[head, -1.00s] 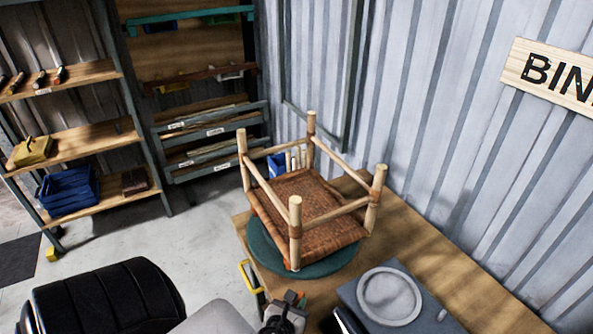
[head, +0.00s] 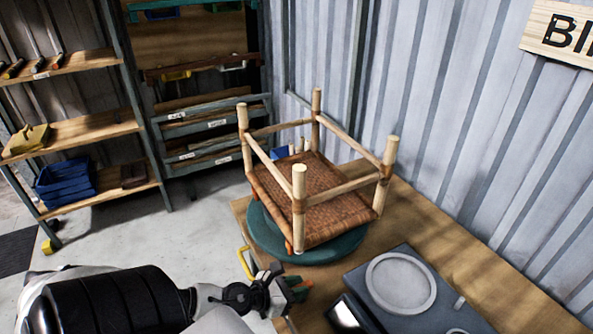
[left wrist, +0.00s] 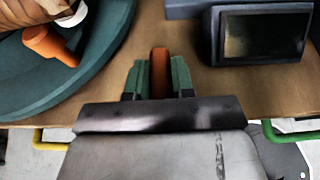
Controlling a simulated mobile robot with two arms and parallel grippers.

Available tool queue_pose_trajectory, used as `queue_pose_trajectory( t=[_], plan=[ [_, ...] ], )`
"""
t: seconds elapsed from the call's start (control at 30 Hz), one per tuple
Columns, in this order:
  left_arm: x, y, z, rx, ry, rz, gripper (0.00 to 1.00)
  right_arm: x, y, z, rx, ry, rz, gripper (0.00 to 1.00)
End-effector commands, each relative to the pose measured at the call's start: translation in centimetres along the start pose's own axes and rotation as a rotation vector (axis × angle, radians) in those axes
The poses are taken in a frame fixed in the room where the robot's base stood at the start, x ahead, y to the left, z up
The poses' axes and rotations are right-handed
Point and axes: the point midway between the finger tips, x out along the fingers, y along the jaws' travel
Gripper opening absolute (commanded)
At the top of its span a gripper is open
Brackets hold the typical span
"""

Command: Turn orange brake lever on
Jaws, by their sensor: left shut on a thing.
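The orange brake lever (left wrist: 160,72) stands up from the wooden bench between the two green fingers in the left wrist view. My left gripper (left wrist: 158,80) is shut on it; the fingers press against its two sides. In the head view my left gripper (head: 292,288) is at the bench's near edge, in front of the green turntable (head: 262,236), and a little orange shows at its fingertips. The lever's base is mostly hidden by the gripper. A stool frame with a woven seat (head: 325,210) rests on the turntable, legs pointing up. My right gripper is not in view.
A grey device with a round plate (head: 400,284) and a dark screen (left wrist: 262,36) stands right of the lever. A yellow handle (head: 245,262) hangs at the bench edge. A second orange part (left wrist: 45,42) is on the turntable. Shelves (head: 85,130) stand at the back left.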

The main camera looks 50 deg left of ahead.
Motion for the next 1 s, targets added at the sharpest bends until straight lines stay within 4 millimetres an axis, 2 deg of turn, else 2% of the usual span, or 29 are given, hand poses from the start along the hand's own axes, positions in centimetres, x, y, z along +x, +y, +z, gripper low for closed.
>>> queue_pose_trajectory(
  t=[0.47, 0.5, 0.67, 1.0],
  plan=[
    [-0.01, -0.01, 0.06, 0.006, 0.000, -0.016, 0.00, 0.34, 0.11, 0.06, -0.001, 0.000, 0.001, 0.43],
    [-0.01, -0.01, 0.06, 0.006, 0.000, -0.016, 0.25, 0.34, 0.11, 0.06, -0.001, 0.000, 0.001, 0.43],
    [0.00, 0.00, 0.06, 0.006, 0.000, -0.015, 0.49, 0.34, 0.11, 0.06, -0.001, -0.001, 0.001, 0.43],
    [-0.19, 0.04, -0.04, 0.006, 0.000, -0.014, 0.49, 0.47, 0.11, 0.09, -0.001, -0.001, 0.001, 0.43]
  ],
)
